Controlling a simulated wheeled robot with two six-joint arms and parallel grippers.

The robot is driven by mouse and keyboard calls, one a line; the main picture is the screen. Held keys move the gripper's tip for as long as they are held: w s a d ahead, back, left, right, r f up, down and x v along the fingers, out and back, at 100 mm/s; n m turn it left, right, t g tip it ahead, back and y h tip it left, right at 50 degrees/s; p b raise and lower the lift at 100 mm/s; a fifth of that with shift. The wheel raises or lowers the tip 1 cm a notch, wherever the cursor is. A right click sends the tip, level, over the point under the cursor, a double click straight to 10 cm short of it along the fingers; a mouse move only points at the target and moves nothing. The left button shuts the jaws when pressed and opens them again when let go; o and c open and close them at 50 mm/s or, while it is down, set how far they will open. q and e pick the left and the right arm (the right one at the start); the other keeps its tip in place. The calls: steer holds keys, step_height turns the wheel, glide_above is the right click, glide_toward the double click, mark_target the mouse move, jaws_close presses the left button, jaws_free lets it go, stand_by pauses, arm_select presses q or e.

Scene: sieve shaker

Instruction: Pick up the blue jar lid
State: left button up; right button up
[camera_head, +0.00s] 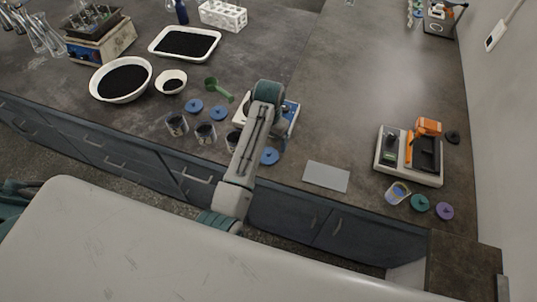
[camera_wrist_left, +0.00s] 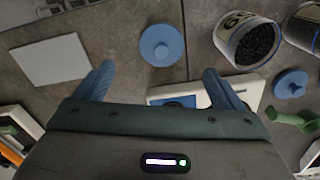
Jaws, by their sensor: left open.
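Several blue jar lids lie flat on the dark counter. Two more blue lids (camera_head: 194,106) and (camera_head: 218,113) lie farther left. The wrist view shows the near lid (camera_wrist_left: 162,44) with its round knob, ahead of and between my fingers, apart from them. Another blue lid (camera_wrist_left: 291,84) is at the right of that view. My left gripper (camera_wrist_left: 160,85) is open and empty, pointing down above the counter. In the head view my own arm mostly hides it.
Jars of dark grains (camera_head: 206,133) stand left of the arm. A balance (camera_wrist_left: 200,95) sits under the gripper. A green scoop (camera_head: 218,88) and bowls lie farther left. A grey plate (camera_head: 327,176) lies right of the near lid. Clear counter extends behind the plate.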

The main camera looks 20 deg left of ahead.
mark_target(268, 152)
arm_select(q)
step_height(268, 152, down, 3)
steer(key=shift+a+f+p, duration=0.1)
steer(key=shift+f+p, duration=0.05)
steer(key=shift+p, duration=0.15)
steer(key=shift+f+p, duration=0.45)
steer(key=shift+f, duration=0.05)
step_height(268, 152, down, 3)
steer(key=shift+f+p, duration=0.15)
steer(key=shift+p, duration=0.6)
steer(key=shift+w+f, duration=0.1)
steer(key=shift+f, duration=0.5)
steer(key=c, duration=1.1)
steer(key=shift+o, duration=0.2)
steer(key=shift+r, duration=0.15)
